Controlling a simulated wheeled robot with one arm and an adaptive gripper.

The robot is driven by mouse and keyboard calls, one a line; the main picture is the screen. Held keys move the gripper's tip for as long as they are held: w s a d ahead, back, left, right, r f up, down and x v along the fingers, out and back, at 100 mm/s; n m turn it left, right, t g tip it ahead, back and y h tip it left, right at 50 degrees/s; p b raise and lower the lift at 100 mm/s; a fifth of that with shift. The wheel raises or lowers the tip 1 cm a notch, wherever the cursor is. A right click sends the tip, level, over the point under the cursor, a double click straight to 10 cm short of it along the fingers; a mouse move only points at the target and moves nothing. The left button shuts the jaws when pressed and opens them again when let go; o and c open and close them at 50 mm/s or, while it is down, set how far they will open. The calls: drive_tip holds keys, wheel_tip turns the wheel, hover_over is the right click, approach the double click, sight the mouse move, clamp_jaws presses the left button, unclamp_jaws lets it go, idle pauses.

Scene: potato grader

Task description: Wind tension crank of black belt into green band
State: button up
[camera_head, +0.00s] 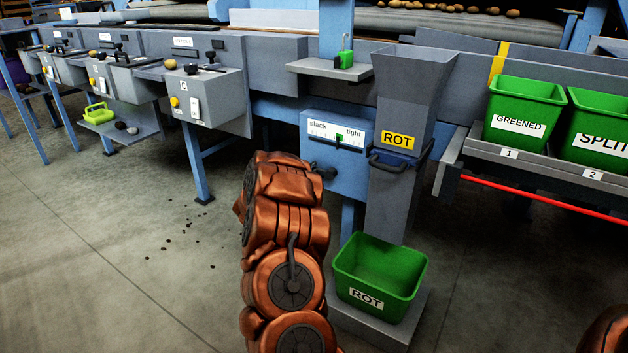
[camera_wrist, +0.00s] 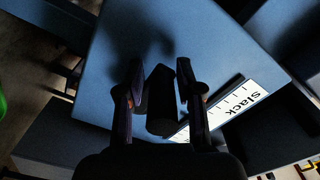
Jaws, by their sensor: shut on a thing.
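The blue tension box (camera_head: 338,175) stands left of the ROT chute in the head view. Its white gauge (camera_head: 322,131) runs from slack to tight, with a green band (camera_head: 341,140) right of the middle. A dark mark shows at the band, but it is too small to read surely. In the wrist view the black crank handle (camera_wrist: 160,104) stands between the two fingers of my gripper (camera_wrist: 160,84), which is shut on it. Part of the gauge (camera_wrist: 236,104) shows beside it, with the word slack. In the head view my copper arm hides most of my gripper and the crank.
The grey ROT chute (camera_head: 400,130) with a dark handle is close on the right, above a green ROT bin (camera_head: 378,280). GREENED (camera_head: 524,100) and SPLIT (camera_head: 600,125) bins sit on a rack edged by a red bar (camera_head: 545,198). The floor on the left is open.

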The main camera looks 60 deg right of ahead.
drive_tip(key=shift+s+r+m+b, duration=0.1)
drive_tip(key=shift+r+m+b, duration=0.4)
drive_tip(key=shift+m, duration=0.45)
drive_tip(key=shift+s+r+m+b, duration=0.1)
drive_tip(key=shift+r+m+b, duration=0.2)
drive_tip(key=shift+r+m, duration=0.45)
drive_tip(key=shift+f, duration=0.2)
drive_tip(key=o, duration=0.9)
drive_tip(key=shift+a+f, duration=0.1)
drive_tip(key=shift+a, duration=0.2)
drive_tip(key=a, duration=1.1)
drive_tip(key=shift+s+a, duration=0.2)
drive_tip(key=shift+s, duration=0.05)
